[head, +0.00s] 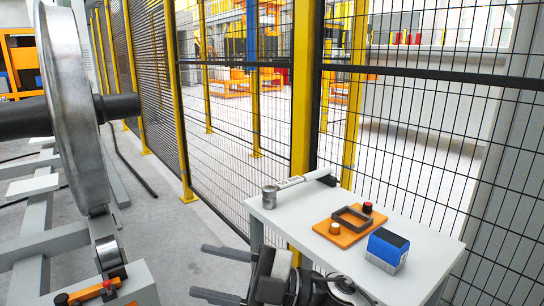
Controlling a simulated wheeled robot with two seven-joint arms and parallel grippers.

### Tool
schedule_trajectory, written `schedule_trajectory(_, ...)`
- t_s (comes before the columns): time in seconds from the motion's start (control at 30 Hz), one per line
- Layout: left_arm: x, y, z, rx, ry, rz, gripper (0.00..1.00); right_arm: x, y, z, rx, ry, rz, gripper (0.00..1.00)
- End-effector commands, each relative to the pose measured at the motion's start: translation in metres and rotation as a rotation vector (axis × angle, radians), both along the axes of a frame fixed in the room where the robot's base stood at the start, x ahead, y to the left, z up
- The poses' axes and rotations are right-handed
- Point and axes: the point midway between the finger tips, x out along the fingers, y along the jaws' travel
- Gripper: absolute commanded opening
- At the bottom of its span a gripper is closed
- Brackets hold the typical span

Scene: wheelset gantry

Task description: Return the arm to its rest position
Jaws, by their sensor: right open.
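My right gripper (200,271) shows at the bottom centre, its two dark fingers pointing left and spread apart. Nothing is between the fingers. Its dark wrist and arm run off the bottom edge in front of the small white table (425,254), hiding part of the table's near side. My left gripper is not in the picture.
The table holds an orange plate (338,239) with a dark frame, a blue-and-grey box (387,250) and a grey cylinder (270,197). A large steel wheel (78,110) stands at left on grey rails. Mesh fence (235,140) closes the back. Floor between is clear.

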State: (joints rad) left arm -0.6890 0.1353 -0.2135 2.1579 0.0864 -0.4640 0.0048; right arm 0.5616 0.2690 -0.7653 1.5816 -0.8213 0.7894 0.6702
Motion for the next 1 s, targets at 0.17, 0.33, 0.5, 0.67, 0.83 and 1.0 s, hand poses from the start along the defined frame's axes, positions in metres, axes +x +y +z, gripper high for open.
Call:
schedule_trajectory(0.17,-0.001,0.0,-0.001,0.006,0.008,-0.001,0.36,0.017,-0.052,-0.028,0.279,0.362,-0.405,0.46)
schedule_trajectory(0.33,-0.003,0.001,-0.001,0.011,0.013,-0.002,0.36,0.011,-0.126,-0.11,0.32,0.765,-0.803,0.46)
schedule_trajectory(0.5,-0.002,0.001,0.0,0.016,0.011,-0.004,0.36,-0.044,-0.185,-0.198,0.2,1.141,-1.078,0.46)
schedule_trajectory(0.67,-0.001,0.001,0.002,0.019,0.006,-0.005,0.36,-0.099,-0.212,-0.244,0.074,1.365,-1.188,0.46)
schedule_trajectory(0.83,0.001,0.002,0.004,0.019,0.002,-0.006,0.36,-0.124,-0.22,-0.26,0.012,1.456,-1.218,0.46)
schedule_trajectory(1.0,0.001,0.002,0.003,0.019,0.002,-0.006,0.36,-0.125,-0.22,-0.261,0.008,1.462,-1.219,0.46)
